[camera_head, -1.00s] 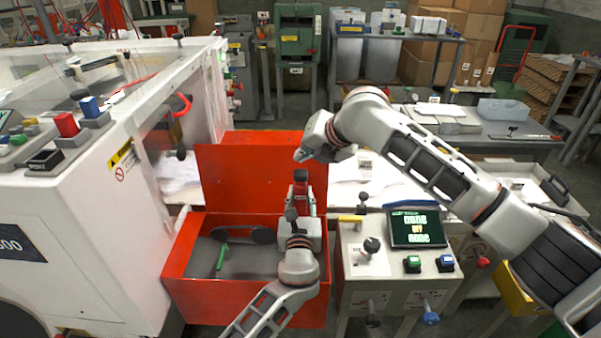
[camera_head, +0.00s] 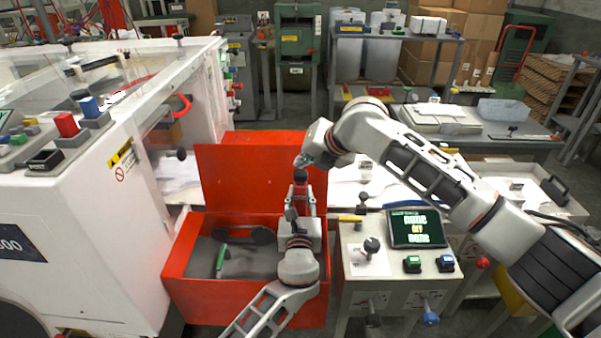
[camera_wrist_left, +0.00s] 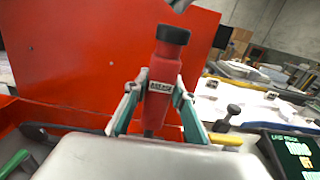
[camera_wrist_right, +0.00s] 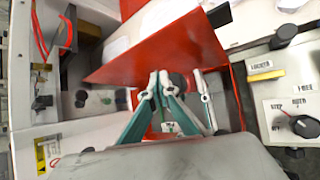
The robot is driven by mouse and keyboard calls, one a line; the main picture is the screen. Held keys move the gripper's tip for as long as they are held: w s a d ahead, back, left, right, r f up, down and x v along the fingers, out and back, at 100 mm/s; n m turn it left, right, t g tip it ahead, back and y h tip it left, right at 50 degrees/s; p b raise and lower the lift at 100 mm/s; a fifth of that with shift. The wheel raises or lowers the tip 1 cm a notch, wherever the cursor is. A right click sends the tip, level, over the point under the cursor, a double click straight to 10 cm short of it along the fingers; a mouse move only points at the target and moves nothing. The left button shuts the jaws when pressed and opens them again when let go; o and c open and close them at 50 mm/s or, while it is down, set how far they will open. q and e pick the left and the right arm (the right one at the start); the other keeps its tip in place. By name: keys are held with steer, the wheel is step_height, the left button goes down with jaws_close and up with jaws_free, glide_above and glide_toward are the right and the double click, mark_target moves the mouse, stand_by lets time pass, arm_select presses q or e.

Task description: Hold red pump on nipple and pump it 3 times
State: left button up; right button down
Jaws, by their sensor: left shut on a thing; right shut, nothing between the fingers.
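The red pump (camera_head: 301,194), with a black cap (camera_head: 300,174), stands upright at the right side of the open red box. My left gripper also shows in the head view (camera_head: 299,212). My right gripper (camera_head: 302,161) is shut and empty, just above the black cap; I cannot tell whether they touch. In the right wrist view its fingertips (camera_wrist_right: 159,77) are together beside the dark cap (camera_wrist_right: 178,83). The nipple is hidden.
The red box (camera_head: 178,262) has its lid (camera_head: 235,170) raised behind and a green-handled tool (camera_head: 221,258) inside. A control panel with a screen (camera_head: 417,228) stands at right, and a white machine (camera_head: 90,200) at left.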

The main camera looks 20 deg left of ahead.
mark_target(300, 172)
arm_select(q)
steer(key=shift+f, duration=0.1)
arm_select(e)
steer(key=shift+f, duration=0.1)
stand_by(0.6)
steer(key=shift+f, duration=0.35)
steer(key=shift+f, duration=1.1)
stand_by(1.2)
steer(key=shift+r, duration=1.45)
steer(key=shift+r, duration=0.1)
steer(key=shift+r, duration=2.45)
